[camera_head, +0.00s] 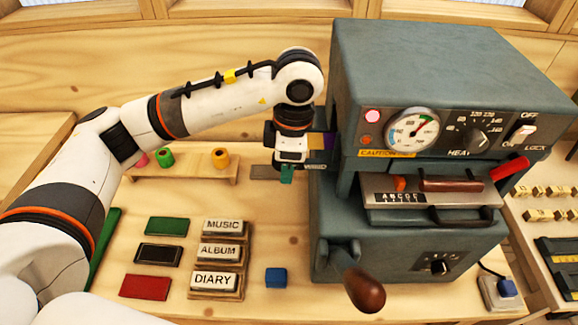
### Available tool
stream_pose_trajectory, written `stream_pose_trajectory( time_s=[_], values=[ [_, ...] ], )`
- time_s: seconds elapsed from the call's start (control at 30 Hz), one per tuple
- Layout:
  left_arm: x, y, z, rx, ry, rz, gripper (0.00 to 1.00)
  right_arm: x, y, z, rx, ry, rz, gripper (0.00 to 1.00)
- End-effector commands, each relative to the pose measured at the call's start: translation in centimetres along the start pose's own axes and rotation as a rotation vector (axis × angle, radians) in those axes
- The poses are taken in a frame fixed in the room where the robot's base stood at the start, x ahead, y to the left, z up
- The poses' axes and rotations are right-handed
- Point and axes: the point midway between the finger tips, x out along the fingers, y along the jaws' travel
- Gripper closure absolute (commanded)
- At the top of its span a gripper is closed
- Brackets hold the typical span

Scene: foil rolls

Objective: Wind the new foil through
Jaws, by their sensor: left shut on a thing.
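The hot foil machine (440,65) stands at the right with a dial, a heat knob and an OFF/LOCK switch. My left gripper (288,165) points down close to the machine's left side, shut on a small teal piece (287,175) that is mostly hidden by the fingers. A pink roll (140,160), a green roll (165,157) and an orange-gold roll (220,157) are on a low wooden stand (190,174). My right gripper is not in view.
A crank with a brown knob (365,290) juts from the machine's lower front. A blue block (276,278), MUSIC, ALBUM and DIARY type blocks (218,252), and green, black and red covers (145,287) lie on the bench. Letter pieces (540,190) lie at the right.

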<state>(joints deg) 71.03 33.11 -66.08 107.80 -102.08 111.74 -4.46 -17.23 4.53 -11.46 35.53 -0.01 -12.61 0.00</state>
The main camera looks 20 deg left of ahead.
Motion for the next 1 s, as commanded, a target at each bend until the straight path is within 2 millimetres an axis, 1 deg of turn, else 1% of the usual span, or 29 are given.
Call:
stream_pose_trajectory(
  time_s=[0.3, 0.73, 0.77, 0.8, 0.9, 1.0],
  values=[
    [0.16, 0.03, 0.11, 0.0, -0.086, 0.001, 1.0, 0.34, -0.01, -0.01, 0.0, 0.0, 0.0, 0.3],
    [0.22, 0.07, 0.14, 0.001, -0.095, 0.003, 1.0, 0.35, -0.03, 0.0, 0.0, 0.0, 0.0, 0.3],
    [0.22, 0.07, 0.14, 0.001, -0.095, 0.003, 0.77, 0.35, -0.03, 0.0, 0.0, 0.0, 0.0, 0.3],
    [0.22, 0.08, 0.13, 0.001, -0.095, 0.003, 0.7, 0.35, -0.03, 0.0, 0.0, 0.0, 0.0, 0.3],
    [0.2, 0.05, 0.14, 0.001, -0.094, 0.002, 0.56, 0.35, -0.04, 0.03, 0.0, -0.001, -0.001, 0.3],
    [0.14, 0.0, 0.14, 0.0, -0.093, 0.001, 0.56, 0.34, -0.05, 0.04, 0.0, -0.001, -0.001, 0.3]
  ],
)
